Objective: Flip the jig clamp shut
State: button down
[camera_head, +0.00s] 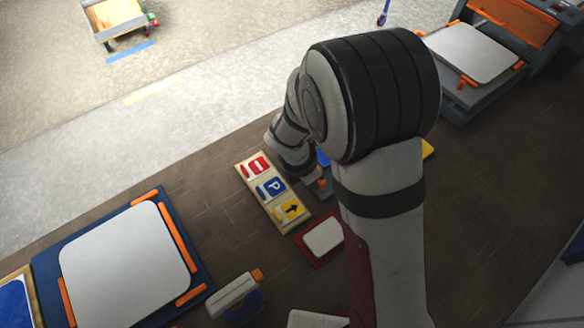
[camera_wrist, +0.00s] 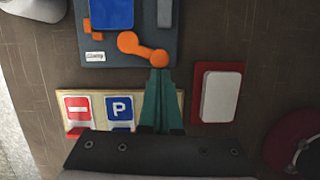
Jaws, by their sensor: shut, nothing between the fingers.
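My gripper (camera_wrist: 158,76) is shut, its two teal fingers together and empty. In the wrist view its tips are at the lower end of an orange clamp arm (camera_wrist: 141,48) on the dark grey jig (camera_wrist: 145,22). I cannot tell whether they touch it. The orange arm lies slantwise, with a round end at the upper left and another at the lower right. A blue plate (camera_wrist: 111,12) and a grey bar sit on the jig beside it. In the head view my arm hides most of the jig and my gripper.
A wooden board with red, blue and yellow signs (camera_head: 270,190) lies close by. Beside it is a red tray with a white plate (camera_head: 323,236). A blue board with orange clips (camera_head: 196,268) is at lower left. A machine (camera_head: 505,50) stands at upper right.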

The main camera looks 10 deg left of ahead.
jog(key=shift+d+n, duration=0.6)
jog(key=shift+n, duration=0.4)
jog(key=shift+w+d, duration=0.1)
jog(key=shift+d, duration=0.25)
jog(key=s+a, duration=0.1)
jog(key=s+a+r, duration=0.1)
jog(key=s, duration=0.1)
jog(key=shift+a, duration=0.15)
jog(key=v, duration=1)
jog(key=shift+s, duration=0.3)
